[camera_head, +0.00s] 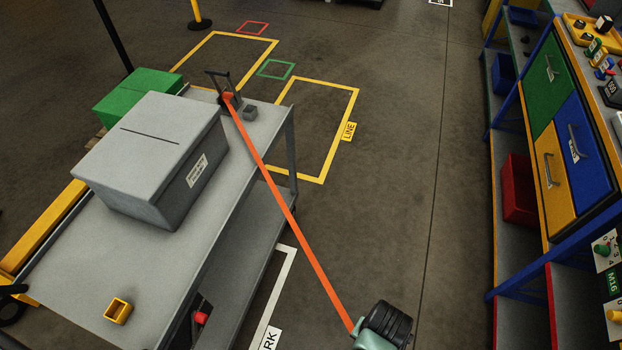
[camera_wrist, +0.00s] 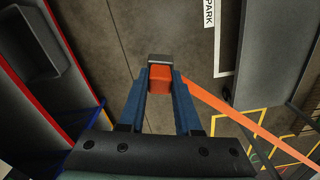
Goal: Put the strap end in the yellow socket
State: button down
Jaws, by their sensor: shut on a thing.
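The orange strap (camera_head: 287,208) runs taut from a dark bracket (camera_head: 229,97) at the far end of the grey cart to my arm at the bottom right. In the wrist view, my gripper (camera_wrist: 160,82) is shut on the strap end (camera_wrist: 160,77), an orange block with a grey tip. The strap leaves it toward the lower right. My gripper is out over the floor, to the right of the cart. The small yellow socket (camera_head: 118,310) sits on the cart top near its front end, empty as far as I see. In the head view the strap end is hidden behind my wrist.
A large grey box (camera_head: 155,160) stands on the cart top (camera_head: 95,250), between the bracket and the socket. A green box (camera_head: 135,92) is behind it. A rack with coloured drawers (camera_head: 551,68) stands at the right. Floor between cart and rack is clear.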

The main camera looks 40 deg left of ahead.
aim_at(122, 313)
jog(key=k+j+z, duration=0.25)
jog(key=k+j, duration=0.2)
jog(key=j, duration=0.2)
jog(key=k+j+z, duration=0.2)
jog(key=k+j, duration=0.3)
jog(key=j, duration=0.1)
